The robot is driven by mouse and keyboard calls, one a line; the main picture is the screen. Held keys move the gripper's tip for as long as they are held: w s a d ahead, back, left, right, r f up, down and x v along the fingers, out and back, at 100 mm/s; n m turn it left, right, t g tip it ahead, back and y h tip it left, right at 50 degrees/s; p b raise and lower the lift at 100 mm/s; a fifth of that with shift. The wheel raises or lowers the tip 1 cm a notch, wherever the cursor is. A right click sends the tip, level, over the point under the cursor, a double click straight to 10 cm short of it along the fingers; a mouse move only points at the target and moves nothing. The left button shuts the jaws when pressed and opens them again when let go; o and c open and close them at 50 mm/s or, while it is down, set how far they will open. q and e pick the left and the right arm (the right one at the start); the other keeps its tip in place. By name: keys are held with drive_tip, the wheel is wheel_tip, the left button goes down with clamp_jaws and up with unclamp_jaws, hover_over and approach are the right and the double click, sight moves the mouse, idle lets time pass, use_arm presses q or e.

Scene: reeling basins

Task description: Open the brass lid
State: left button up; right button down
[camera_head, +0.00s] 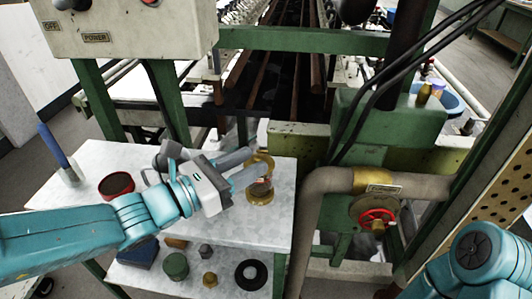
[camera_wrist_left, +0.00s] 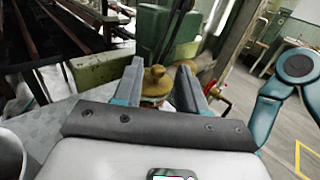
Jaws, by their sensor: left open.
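The brass lid (camera_wrist_left: 154,82), domed with a small knob, shows between my left gripper's fingers in the left wrist view. In the head view, the brass lid (camera_head: 263,158) shows partly behind the fingers. Below it is a brass base (camera_head: 260,195) with a reddish part between, standing near the right edge of the white table. My left gripper (camera_head: 256,163) is open, its two fingers reaching right to either side of the lid; it also shows in the left wrist view (camera_wrist_left: 160,67). I cannot tell whether the fingers touch the lid. My right gripper is out of view.
A dark red bowl (camera_head: 116,185) and a blue rod on a stand (camera_head: 58,150) are at the table's left. A lower shelf holds a green pot (camera_head: 176,266) and a black ring (camera_head: 251,274). A thick pipe (camera_head: 307,230) with a red valve wheel (camera_head: 377,218) stands right of the table.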

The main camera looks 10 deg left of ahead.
sight(255, 159)
use_arm(q)
drive_tip(key=x, duration=0.5)
drive_tip(key=shift+a, duration=0.1)
clamp_jaws()
drive_tip(key=shift+w+r+p, duration=0.1)
drive_tip(key=shift+r+p, duration=0.1)
drive_tip(key=shift+p, duration=0.15)
drive_tip(key=n+g+p, duration=0.1)
drive_tip(key=p, duration=0.4)
drive_tip(key=w+r+n+g+y+p, duration=0.1)
drive_tip(key=p, duration=0.5)
drive_tip(key=w+n+g+y+p, duration=0.1)
drive_tip(key=g+p, duration=0.1)
drive_tip(key=p, duration=0.4)
drive_tip(key=shift+r+n, duration=0.4)
drive_tip(key=shift+w+f+y+p, duration=0.1)
drive_tip(key=shift+f+y+p, duration=0.15)
drive_tip(key=shift+p, duration=0.3)
unclamp_jaws()
